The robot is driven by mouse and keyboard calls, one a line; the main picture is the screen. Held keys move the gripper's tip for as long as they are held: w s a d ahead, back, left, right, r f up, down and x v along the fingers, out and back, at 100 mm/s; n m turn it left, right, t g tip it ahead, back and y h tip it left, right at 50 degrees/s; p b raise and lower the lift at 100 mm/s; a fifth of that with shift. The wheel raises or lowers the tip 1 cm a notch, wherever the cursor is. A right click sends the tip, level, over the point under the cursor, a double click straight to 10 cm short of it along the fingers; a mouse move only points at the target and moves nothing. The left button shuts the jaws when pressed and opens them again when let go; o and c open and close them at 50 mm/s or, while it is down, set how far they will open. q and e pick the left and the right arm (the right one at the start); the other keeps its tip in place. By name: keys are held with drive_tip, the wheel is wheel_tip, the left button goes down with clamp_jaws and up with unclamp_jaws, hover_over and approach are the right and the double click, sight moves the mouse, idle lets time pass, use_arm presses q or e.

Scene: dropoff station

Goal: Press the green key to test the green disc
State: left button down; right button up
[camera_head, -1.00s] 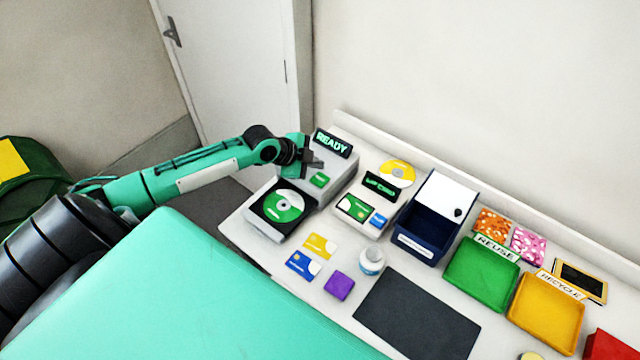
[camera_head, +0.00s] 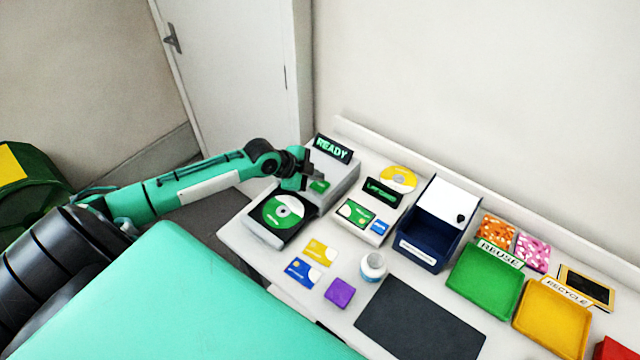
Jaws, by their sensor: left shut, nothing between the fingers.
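The green disc (camera_head: 283,211) lies in the open black tray of a grey disc tester (camera_head: 343,179). The tester's display (camera_head: 333,149) reads READY. The green key (camera_head: 319,187) is on top of the tester, partly hidden by my left gripper. My left gripper (camera_head: 314,178) is shut and empty, right at the key. I cannot tell whether its fingertips touch the key. My right gripper is not in view.
To the right are a card reader (camera_head: 356,215) with a green card, a yellow disc (camera_head: 398,178), a dark blue box (camera_head: 421,246), a green REUSE tray (camera_head: 484,281) and a yellow RECYCLE tray (camera_head: 552,318).

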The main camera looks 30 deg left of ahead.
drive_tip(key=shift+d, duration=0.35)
use_arm(q)
drive_tip(key=shift+f, duration=0.15)
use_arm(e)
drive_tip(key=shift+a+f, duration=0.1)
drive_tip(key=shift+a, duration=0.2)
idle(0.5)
use_arm(q)
drive_tip(key=shift+f, duration=0.3)
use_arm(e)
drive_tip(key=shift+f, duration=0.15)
